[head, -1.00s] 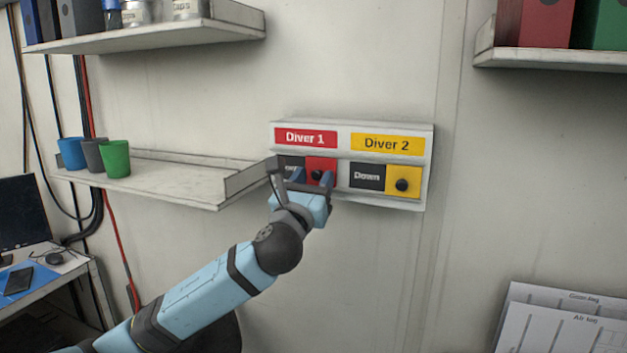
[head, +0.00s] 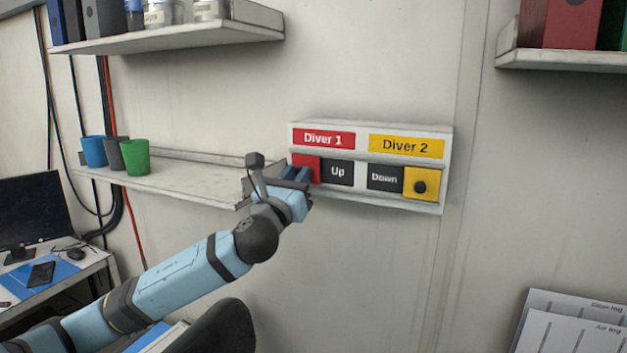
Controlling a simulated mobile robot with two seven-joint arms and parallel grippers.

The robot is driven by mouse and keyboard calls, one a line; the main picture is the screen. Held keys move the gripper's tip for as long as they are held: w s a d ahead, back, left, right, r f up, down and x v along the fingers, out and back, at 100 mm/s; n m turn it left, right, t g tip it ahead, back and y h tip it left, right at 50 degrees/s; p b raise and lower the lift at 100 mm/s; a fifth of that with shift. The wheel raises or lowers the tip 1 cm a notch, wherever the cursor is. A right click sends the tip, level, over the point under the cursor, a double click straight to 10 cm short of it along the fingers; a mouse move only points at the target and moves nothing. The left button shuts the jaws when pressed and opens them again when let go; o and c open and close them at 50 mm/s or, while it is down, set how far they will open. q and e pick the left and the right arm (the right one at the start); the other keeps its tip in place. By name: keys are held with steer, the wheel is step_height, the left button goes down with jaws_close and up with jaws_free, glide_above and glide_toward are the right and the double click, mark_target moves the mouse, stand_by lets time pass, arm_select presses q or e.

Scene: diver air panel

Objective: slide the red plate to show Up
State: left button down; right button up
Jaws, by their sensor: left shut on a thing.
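The white panel (head: 362,194) on the wall has a red "Diver 1" label and a yellow "Diver 2" label. The red plate (head: 314,166) is at the left end of the Diver 1 slot, and the dark "Up" field (head: 338,172) shows to its right. My left gripper (head: 297,176) is at the red plate, shut on its knob, which the fingers hide. The yellow plate (head: 421,184) with a black knob is at the right of its slot, with "Down" (head: 384,178) showing on its left. My right gripper is not in view.
A low shelf (head: 190,184) with blue, grey and green cups ends just left of the panel, close to my left gripper. A higher shelf (head: 180,40) holds binders and jars. Wall below the panel is clear.

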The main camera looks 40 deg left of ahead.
arm_select(q)
steer(key=shift+a, duration=0.1)
steer(key=c, duration=1.3)
jaws_free()
steer(key=o, duration=0.3)
steer(key=shift+a, duration=0.2)
steer(key=shift+d, duration=0.1)
steer(key=p+v, duration=0.1)
steer(key=v, duration=1.2)
steer(key=shift+s+d+f, duration=0.1)
steer(key=shift+s, duration=0.3)
